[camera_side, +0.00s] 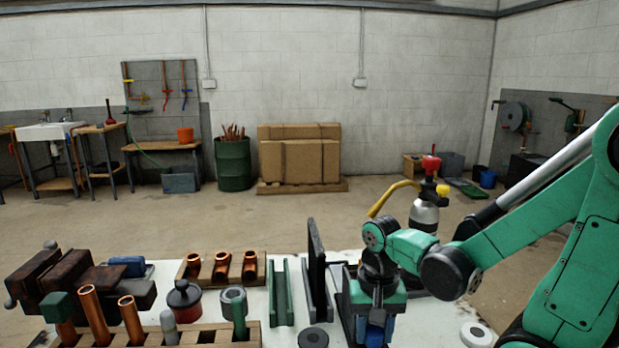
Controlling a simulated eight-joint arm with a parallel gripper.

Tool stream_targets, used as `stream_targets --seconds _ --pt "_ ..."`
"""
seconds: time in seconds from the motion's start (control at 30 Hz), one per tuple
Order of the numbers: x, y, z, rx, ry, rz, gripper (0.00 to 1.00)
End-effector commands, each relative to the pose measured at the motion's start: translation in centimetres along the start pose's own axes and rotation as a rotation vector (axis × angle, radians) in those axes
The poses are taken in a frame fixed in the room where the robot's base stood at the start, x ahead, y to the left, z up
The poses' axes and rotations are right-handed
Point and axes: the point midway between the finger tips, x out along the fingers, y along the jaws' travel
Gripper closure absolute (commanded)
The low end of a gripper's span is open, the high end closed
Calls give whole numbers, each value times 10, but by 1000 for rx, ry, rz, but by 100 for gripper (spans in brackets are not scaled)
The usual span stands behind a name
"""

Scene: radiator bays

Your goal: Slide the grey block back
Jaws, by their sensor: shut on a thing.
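My gripper (375,335) points down at the right part of the white bench top, its hand green and dark grey with blue parts low down. It is shut on what looks like the grey block, though the hand hides most of the hold and the picture's lower edge cuts it off. Dark grey pieces (346,305) show close along the left side of the hand. I cannot tell from this view where the block ends and its surroundings begin.
Left of my gripper stand a tall black panel (317,258) and a green channel (281,295). Copper pipes (92,312) stand in a wooden rack, with copper fittings (221,266) behind. A spray bottle (425,212) stands behind my wrist. A white ring (477,334) lies right.

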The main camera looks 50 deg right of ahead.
Motion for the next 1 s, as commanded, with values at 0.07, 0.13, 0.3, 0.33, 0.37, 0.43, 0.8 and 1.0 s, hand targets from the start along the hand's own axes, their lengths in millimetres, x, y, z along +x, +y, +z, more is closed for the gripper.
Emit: stream_targets --seconds 0.07,0.13,0.3,0.33,0.37,0.43,0.8,1.0 --pt "-1 -1 9 -6 -3 -9 100" --pt "0 0 15 -6 -3 -10 100" --pt "1 2 25 -5 -3 -10 100" --pt "1 2 26 -4 -3 -10 100" --pt "1 3 27 -4 -3 -10 100" --pt "1 3 28 -3 -4 -9 100" --pt "2 4 30 -3 -8 -5 36" --pt "2 4 28 -2 -4 -4 30"
